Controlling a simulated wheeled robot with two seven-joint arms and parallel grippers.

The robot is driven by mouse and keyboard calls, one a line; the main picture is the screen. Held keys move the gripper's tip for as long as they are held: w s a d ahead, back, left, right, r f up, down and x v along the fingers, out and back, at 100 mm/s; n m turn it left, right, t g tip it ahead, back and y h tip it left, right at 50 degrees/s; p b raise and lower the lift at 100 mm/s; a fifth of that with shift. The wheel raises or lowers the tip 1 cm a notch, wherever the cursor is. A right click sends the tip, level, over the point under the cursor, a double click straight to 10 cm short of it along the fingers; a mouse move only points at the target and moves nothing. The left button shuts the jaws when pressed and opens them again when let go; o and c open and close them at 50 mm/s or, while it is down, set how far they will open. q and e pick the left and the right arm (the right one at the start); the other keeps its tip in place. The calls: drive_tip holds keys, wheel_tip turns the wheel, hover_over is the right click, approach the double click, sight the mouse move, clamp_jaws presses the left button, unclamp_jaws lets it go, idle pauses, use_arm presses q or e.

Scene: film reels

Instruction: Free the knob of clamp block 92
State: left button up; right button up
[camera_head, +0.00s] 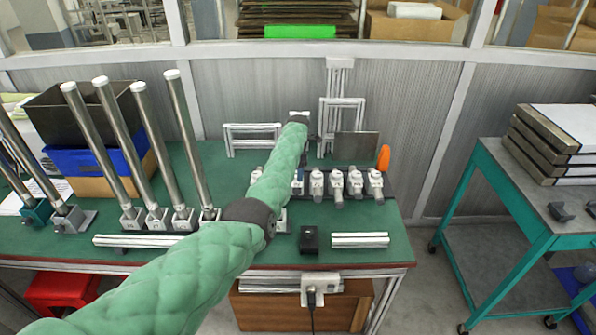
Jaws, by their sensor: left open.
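A row of small silver clamp blocks with knobs (336,184) stands on the right half of the green bench (160,262). Their numbers are too small to read, so I cannot tell which is block 92. My left arm, in a green padded sleeve, crosses the bench and hides part of the row. My left gripper (299,118) is at the far end of this arm, behind the row near the back of the bench. It is open, and I see nothing held in it. My right gripper is out of view.
Several tall metal posts (187,135) stand in blocks at the left. White frames (252,138) and an orange object (384,158) are at the back. Pale bars (360,240) and a black box (310,239) lie in front. A teal cart (515,205) stands right, across a floor gap.

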use_arm(q)
wheel_tip(320, 180, up, 2)
drive_tip(key=shift+r, duration=0.1)
wheel_tip(320, 180, up, 4)
drive_tip(key=shift+f+b, duration=0.2)
drive_tip(key=shift+b, duration=0.6)
drive_tip(key=shift+r, duration=0.75)
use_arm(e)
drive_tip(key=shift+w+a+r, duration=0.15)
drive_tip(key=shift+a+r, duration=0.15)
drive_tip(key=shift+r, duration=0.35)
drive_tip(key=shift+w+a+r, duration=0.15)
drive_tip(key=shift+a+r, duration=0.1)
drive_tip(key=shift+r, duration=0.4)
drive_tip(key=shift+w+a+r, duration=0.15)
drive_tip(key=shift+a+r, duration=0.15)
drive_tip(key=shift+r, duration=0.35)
